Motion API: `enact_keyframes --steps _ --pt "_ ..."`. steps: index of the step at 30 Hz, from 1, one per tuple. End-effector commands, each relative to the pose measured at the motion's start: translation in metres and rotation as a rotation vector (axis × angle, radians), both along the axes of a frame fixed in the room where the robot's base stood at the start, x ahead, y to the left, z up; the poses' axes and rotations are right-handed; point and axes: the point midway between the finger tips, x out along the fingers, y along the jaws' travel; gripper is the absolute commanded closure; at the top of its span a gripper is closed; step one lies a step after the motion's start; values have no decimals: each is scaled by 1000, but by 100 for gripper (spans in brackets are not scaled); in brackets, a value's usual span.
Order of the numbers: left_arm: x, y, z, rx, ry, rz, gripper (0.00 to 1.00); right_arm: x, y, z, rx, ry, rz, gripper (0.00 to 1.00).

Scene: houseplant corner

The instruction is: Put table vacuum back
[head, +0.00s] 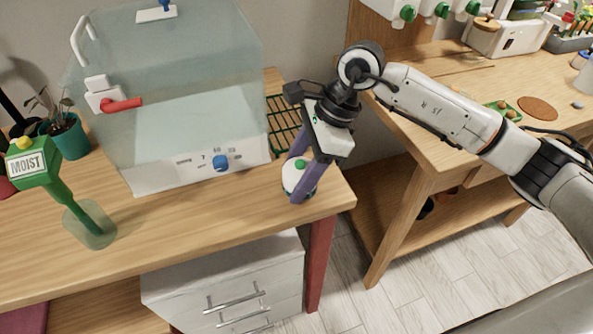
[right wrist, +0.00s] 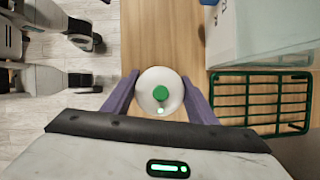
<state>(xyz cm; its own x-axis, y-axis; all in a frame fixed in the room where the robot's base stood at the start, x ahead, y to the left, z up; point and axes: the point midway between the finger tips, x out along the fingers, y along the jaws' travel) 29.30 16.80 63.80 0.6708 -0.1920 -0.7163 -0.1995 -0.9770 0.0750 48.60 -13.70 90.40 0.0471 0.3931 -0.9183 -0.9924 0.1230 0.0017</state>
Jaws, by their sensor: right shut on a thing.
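The table vacuum (head: 296,176) is a small round white device with a green button on top. It is at the right front part of the wooden table, beside the clear box. My right gripper (head: 304,180) reaches down over it with its purple fingers on either side. In the right wrist view the vacuum (right wrist: 160,92) sits between the two fingers of the right gripper (right wrist: 160,105), which is shut on it. Whether its base touches the table is hard to tell. My left gripper is not in view.
A green wire rack (right wrist: 262,100) lies beside the clear box (head: 190,100) with a blue knob. A green moisture meter marked MOIST (head: 40,165) and a potted plant (head: 66,135) stand at the left. A second wooden table (head: 440,140) is at the right, across a gap.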

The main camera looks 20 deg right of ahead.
Motion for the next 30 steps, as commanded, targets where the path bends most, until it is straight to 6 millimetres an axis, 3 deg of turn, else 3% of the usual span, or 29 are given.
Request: enact_keyframes --steps 9,10,13,23,26,30 --pt "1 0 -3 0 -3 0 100 1 0 -4 2 -3 1 69" --pt "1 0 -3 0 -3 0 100 1 0 -4 1 -2 0 46" --pt "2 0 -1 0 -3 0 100 0 0 -2 1 -1 1 29" --pt "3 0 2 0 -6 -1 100 1 0 0 1 -1 1 29" --pt "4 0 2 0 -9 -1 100 1 -2 6 -1 -4 -1 29" --pt "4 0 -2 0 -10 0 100 0 -13 28 -1 -7 -1 29"
